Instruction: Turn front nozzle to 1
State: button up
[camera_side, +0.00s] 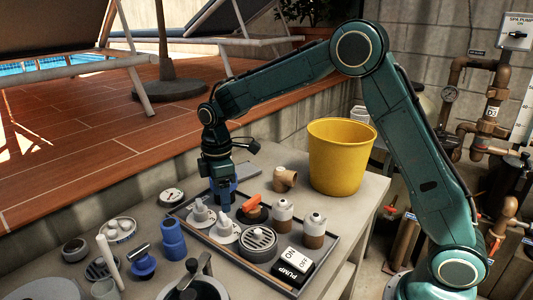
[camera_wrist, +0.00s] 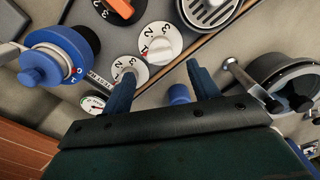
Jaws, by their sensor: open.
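Two white nozzles with numbered round dials sit side by side on the tray. The one nearer the side camera (camera_side: 225,231) also shows in the wrist view (camera_wrist: 160,43), next to the drain grate, with a small red mark on its dial edge. The other nozzle (camera_side: 201,214) shows in the wrist view (camera_wrist: 127,71) close to my left finger. I cannot tell from any label which is the front one. My gripper (camera_side: 223,211) points down close to the nozzles. In the wrist view its fingers (camera_wrist: 160,80) are apart with neither nozzle between them.
An orange-handled valve (camera_side: 252,208), a round grate (camera_side: 258,243) and a pump switch (camera_side: 293,266) crowd the tray (camera_side: 329,255). A blue-topped part (camera_wrist: 62,55) is left in the wrist view. Blue, grey and white fittings stand left of the tray; a yellow bucket (camera_side: 341,157) stands behind.

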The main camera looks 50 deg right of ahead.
aim_at(225, 215)
notch_tip(225, 215, up, 8)
jog(key=shift+r, duration=0.15)
jog(key=shift+r, duration=0.1)
dwell(0.5)
jog(key=s+d+r+m+t, duration=0.1)
jog(key=s+d+r+m, duration=0.2)
jog(key=s, duration=0.4)
jog(key=s+d+r+m+t, duration=0.1)
jog(key=s+r+m+t, duration=0.15)
jog(key=s+r, duration=0.4)
jog(key=s+d+f+m+t, duration=0.1)
jog(key=s+f+m, duration=0.1)
jog(key=s, duration=0.6)
jog(key=s+f+m+t, duration=0.1)
jog(key=s+f+m, duration=0.2)
jog(key=s, duration=0.6)
jog(key=shift+s+d+f+m, duration=0.15)
jog(key=shift+d+m, duration=0.25)
jog(key=shift+m, duration=0.35)
jog(key=shift+c, duration=0.4)
